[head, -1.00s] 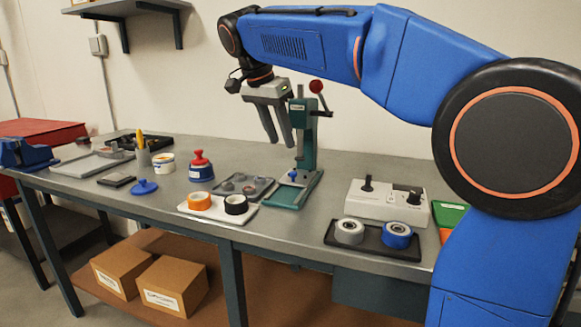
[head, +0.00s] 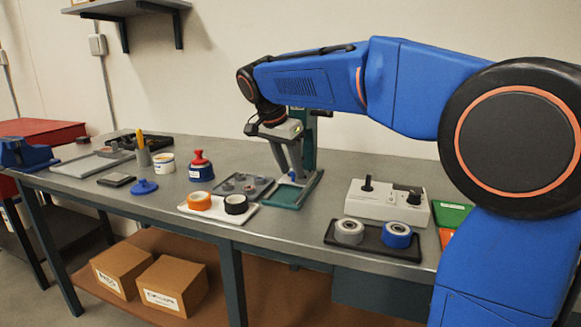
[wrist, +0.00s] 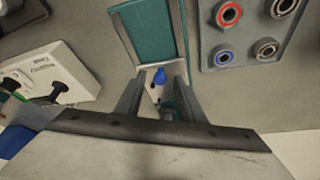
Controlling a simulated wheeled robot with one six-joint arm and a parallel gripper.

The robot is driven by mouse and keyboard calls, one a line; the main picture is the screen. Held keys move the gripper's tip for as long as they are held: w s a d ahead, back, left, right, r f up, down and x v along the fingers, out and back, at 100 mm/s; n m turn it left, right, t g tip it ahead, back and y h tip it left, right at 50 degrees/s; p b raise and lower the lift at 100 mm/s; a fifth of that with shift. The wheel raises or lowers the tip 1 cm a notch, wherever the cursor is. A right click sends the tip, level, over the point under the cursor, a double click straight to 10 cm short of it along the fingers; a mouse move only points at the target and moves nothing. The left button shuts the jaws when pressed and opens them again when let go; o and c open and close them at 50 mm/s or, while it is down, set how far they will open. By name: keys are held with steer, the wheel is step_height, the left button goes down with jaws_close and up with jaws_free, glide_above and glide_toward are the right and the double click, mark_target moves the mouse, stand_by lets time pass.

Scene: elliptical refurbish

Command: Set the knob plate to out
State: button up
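A small pale plate (wrist: 155,92) with a blue knob (wrist: 160,76) sits at the end of the teal press base (wrist: 152,30) in the wrist view. In the head view the blue knob (head: 292,174) is small and partly hidden by my fingers. My gripper (head: 293,176) is low over the press base (head: 290,198). In the wrist view my gripper (wrist: 158,76) has its fingers apart, one each side of the knob, with gaps visible. The far part of the plate is hidden by the gripper body.
The press column (head: 304,140) stands behind my gripper. A grey tray (head: 262,194) with several bearings is left of the press. A white control box (head: 378,206) with black knobs is right. A dark tray (head: 330,238) holds two rollers in front.

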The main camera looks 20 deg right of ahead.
jaws_close()
steer(key=s+a, duration=0.2)
steer(key=s, duration=0.1)
steer(key=s+a, duration=0.2)
steer(key=s, duration=0.1)
steer(key=s+a, duration=0.2)
steer(key=shift+s+a, duration=0.2)
steer(key=shift+s, duration=0.2)
jaws_free()
steer(key=shift+s, duration=0.1)
steer(key=v, duration=1.7)
steer(key=shift+r, duration=0.15)
steer(key=shift+s+a, duration=0.15)
